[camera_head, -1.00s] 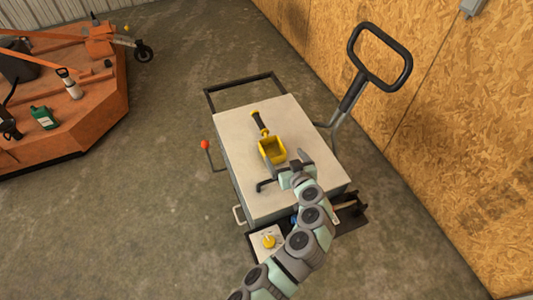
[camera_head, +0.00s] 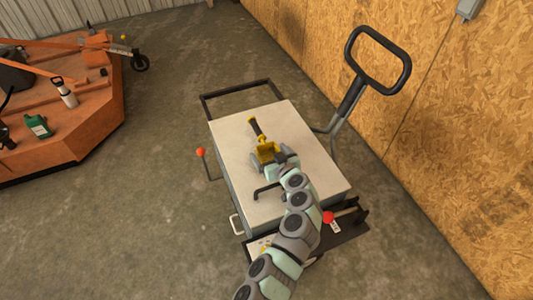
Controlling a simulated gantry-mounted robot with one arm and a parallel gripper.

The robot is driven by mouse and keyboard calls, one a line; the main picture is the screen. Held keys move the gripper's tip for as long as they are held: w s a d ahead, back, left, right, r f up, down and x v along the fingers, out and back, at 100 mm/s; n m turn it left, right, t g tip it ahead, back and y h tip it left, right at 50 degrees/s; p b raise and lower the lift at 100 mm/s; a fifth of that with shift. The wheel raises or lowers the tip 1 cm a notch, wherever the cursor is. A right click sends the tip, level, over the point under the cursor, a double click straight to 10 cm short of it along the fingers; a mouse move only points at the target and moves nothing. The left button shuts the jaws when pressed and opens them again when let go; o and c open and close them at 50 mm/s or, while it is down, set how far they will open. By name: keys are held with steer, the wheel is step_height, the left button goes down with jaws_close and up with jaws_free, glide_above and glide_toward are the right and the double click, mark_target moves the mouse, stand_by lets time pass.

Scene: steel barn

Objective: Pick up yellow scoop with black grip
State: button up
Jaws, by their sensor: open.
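The yellow scoop with black grip (camera_head: 265,147) lies on the light top of a cart (camera_head: 307,181). Its black grip points to the upper left, and its yellow bowl faces toward my arm. My gripper (camera_head: 272,160) is open at the near side of the bowl and hides part of it. I cannot tell whether the fingers touch the scoop.
A black L-shaped handle (camera_head: 265,190) lies left of my arm on the cart top. A red-knobbed lever (camera_head: 201,153) stands at the cart's left side, and a tall black loop handle (camera_head: 385,87) rises at the right. An orange mower deck (camera_head: 85,120) stands at far left.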

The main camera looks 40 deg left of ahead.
mark_target(266, 147)
steer(key=shift+b+x, duration=0.55)
steer(key=shift+x, duration=1.25)
steer(key=shift+w+r, duration=0.1)
steer(key=shift+w, duration=0.05)
steer(key=c, duration=1.5)
steer(key=shift+c, duration=0.2)
